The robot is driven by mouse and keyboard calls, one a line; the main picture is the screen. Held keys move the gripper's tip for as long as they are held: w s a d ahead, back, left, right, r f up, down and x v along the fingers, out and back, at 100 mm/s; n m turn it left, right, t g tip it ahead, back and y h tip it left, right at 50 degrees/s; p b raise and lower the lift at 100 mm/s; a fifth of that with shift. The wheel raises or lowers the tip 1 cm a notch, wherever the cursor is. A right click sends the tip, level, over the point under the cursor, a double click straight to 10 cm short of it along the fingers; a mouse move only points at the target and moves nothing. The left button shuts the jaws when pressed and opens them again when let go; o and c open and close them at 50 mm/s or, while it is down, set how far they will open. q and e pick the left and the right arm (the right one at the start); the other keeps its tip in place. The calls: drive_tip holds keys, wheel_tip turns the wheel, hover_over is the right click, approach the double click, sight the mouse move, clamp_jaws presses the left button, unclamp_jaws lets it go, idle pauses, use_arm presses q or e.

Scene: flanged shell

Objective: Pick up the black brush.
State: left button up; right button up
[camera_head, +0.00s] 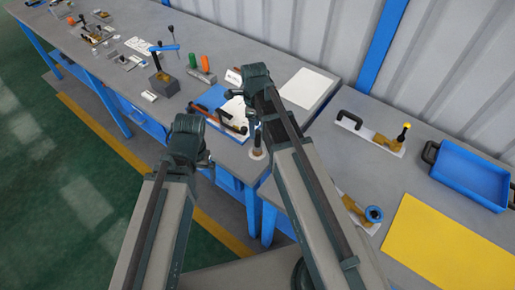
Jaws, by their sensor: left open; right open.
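I cannot single out the black brush with certainty. Contact with the tools cannot be told.
A grey block with a blue-handled lever (165,84) stands left of the board. Green and orange handles (199,68) stand behind. A white sheet (308,88) lies flat.

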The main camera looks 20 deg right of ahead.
sight(257, 131)
drive_tip(key=f+b, duration=0.2)
drive_tip(key=f, duration=0.1)
drive_tip(key=f+b, duration=0.1)
drive_tip(key=b, duration=0.1)
drive_tip(key=shift+s+d+f, duration=0.15)
drive_tip(key=shift+s+d, duration=0.2)
drive_tip(key=shift+d, duration=0.05)
drive_tip(key=shift+f+b, duration=0.5)
drive_tip(key=shift+b, duration=0.15)
drive_tip(key=shift+r, duration=0.1)
drive_tip(key=shift+c, duration=0.2)
clamp_jaws()
